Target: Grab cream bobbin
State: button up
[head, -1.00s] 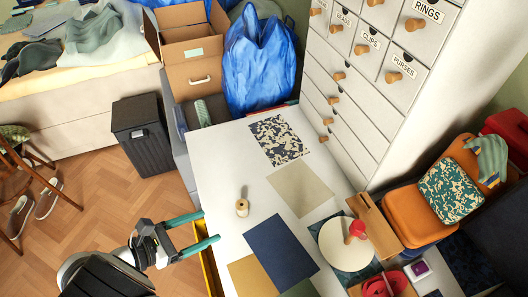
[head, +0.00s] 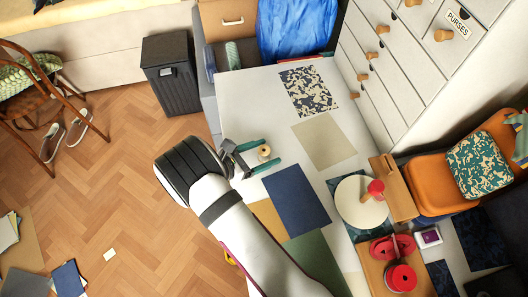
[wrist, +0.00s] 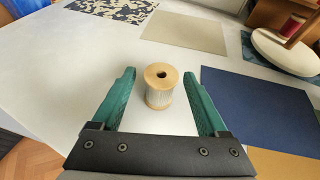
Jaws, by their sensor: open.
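The cream bobbin (head: 264,153) stands upright on the white table (head: 243,100), near its left edge. It has pale wooden ends and cream thread, and its top hole shows in the wrist view (wrist: 160,86). My gripper (head: 261,157) is open, with its two green fingers on either side of the bobbin. In the wrist view the bobbin stands between the fingertips (wrist: 160,92), with a gap to each finger, so it is not gripped.
A dark blue sheet (head: 296,199) and a beige sheet (head: 324,140) lie to the right of the bobbin. A round cream board (head: 356,207) with a red spool (head: 376,188) is farther right. Drawers (head: 385,95) rise behind. The table around the bobbin is clear.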

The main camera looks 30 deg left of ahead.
grip_shut()
jog(key=shift+r, duration=0.15)
